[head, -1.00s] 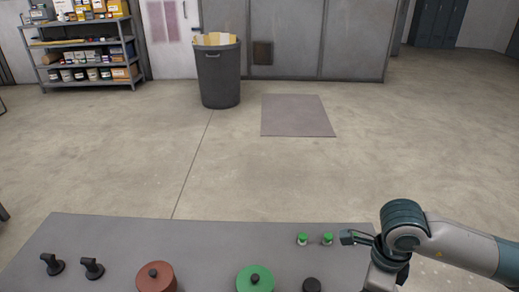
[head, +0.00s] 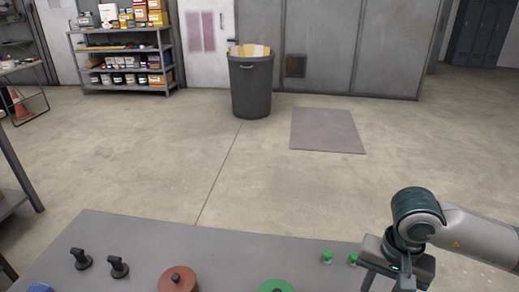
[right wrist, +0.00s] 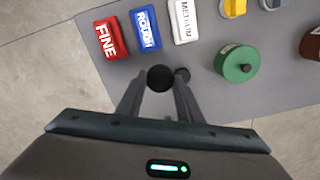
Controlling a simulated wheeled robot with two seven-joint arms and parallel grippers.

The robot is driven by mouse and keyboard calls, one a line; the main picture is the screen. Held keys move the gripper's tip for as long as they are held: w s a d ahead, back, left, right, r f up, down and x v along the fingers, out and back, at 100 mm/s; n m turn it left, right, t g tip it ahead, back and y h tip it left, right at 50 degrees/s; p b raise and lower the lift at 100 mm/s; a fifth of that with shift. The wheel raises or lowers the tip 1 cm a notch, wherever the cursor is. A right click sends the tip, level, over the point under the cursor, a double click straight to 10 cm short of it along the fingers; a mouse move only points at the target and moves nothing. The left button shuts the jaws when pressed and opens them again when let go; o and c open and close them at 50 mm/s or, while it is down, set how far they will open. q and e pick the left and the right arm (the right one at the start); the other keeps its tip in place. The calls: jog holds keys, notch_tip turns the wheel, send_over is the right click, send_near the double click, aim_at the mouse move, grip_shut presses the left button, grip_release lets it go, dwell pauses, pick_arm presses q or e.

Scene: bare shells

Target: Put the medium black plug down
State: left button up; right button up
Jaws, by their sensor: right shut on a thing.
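My right gripper (right wrist: 161,88) is shut on a round black plug (right wrist: 160,78), which shows between its fingertips in the right wrist view. My left gripper is in neither view.
The right wrist view shows a red FINE block (right wrist: 107,40), blue ROUGH block (right wrist: 146,28), white MEDIUM block (right wrist: 184,20) and green canister (right wrist: 237,63). Two green-topped pieces (head: 327,257) stand near the arm. A brown-red canister (head: 178,280) and black knobbed pieces (head: 118,266) stand left.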

jog(key=n, duration=0.1)
jog(key=r+n, duration=0.1)
jog(key=n, duration=0.3)
jog(key=shift+w+a+r, duration=0.25)
jog(key=shift+w+a, duration=0.1)
jog(key=shift+a, duration=0.05)
